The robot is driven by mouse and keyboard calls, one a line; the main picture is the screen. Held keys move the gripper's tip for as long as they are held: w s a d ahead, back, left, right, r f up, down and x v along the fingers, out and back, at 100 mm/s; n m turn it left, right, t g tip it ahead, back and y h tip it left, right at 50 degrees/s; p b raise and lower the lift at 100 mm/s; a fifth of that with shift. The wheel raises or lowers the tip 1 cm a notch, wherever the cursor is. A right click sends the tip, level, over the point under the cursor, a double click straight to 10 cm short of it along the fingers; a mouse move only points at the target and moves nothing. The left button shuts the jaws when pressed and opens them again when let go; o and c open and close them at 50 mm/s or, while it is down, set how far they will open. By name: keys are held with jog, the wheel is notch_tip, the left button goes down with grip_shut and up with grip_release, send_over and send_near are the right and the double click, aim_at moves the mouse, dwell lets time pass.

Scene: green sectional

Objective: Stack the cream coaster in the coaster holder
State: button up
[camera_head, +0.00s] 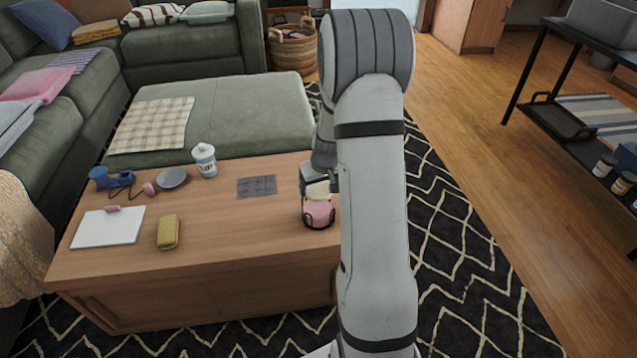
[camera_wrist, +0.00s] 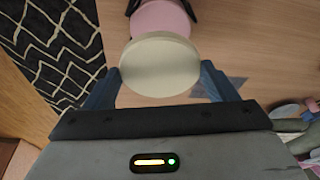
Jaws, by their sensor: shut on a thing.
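The round cream coaster (camera_wrist: 159,66) is held between the two fingers of my gripper (camera_wrist: 160,84) in the wrist view. In the head view the cream coaster (camera_head: 318,190) shows as a pale patch close above the coaster holder. The coaster holder (camera_head: 306,221) is a dark frame at the right end of the wooden table, with pink coasters (camera_head: 319,212) in it. In the wrist view the pink coaster (camera_wrist: 160,18) lies just beyond the cream one and is partly hidden by it. My gripper (camera_head: 318,180) is partly hidden by my arm in the head view.
The wooden table (camera_head: 230,235) also bears a grey-blue square (camera_head: 257,186), a white cup (camera_head: 204,160), a grey dish (camera_head: 173,177), a yellow case (camera_head: 168,232), a white board (camera_head: 108,228) and a blue object (camera_head: 110,179).

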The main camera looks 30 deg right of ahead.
aim_at(318, 207)
jog(key=shift+f+b, duration=2.5)
jog(key=shift+f, duration=0.95)
jog(key=o, duration=1)
jog(key=p+v, duration=0.2)
jog(key=v, duration=0.6)
jog(key=shift+p, duration=0.35)
